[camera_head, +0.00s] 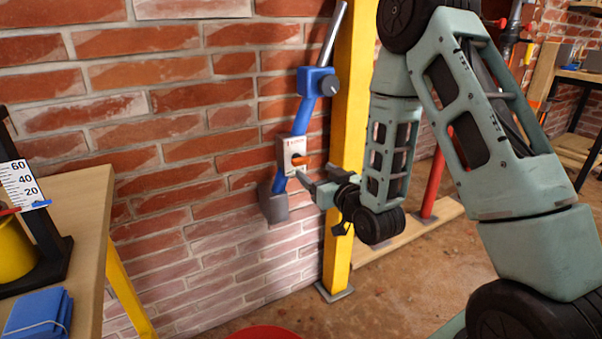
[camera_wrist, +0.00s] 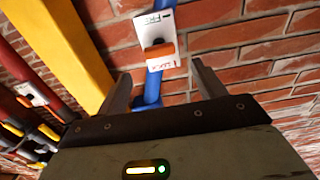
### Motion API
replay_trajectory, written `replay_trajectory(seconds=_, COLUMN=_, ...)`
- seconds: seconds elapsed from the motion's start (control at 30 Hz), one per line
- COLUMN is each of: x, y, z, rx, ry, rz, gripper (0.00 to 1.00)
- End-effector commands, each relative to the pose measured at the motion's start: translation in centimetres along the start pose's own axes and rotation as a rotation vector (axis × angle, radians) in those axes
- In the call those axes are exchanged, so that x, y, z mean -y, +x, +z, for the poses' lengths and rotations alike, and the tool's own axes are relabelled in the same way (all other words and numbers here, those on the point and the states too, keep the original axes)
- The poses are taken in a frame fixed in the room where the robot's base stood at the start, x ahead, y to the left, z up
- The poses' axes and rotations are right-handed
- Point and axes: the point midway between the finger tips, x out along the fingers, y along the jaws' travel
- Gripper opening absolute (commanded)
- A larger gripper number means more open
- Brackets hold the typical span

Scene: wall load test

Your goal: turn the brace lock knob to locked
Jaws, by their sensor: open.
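A blue brace (camera_head: 278,180) leans against the brick wall beside a yellow post. A pale lock plate (camera_head: 292,153) sits on it, and an orange lock knob (camera_head: 299,161) shows there, partly behind my gripper. In the wrist view the orange knob (camera_wrist: 159,51) lies across the white plate (camera_wrist: 156,22), with printed labels above and below it; the small print is hard to read. My gripper (camera_head: 302,179) is open in front of the plate. In the wrist view its fingers (camera_wrist: 162,80) stand apart on either side of the brace, below the knob in the picture, with nothing between them held.
The yellow post (camera_head: 350,140) stands close beside my gripper. A dark round knob (camera_head: 329,86) is on the brace's upper blue block. A wooden table (camera_head: 82,215) with a scale and blue cloth stands at the left. Floor beyond the post is partly clear.

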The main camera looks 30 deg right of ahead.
Motion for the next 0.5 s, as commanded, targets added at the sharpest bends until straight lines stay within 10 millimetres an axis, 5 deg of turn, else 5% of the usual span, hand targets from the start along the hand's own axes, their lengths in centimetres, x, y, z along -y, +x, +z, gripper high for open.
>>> replay_trajectory(seconds=0.13, x=0.0, y=0.2, z=0.5, rx=-0.005, ry=-0.001, rz=0.002, gripper=0.69)
replay_trajectory(seconds=0.5, x=0.0, y=7.1, z=0.0, rx=-0.002, ry=0.000, rz=0.001, gripper=0.69)
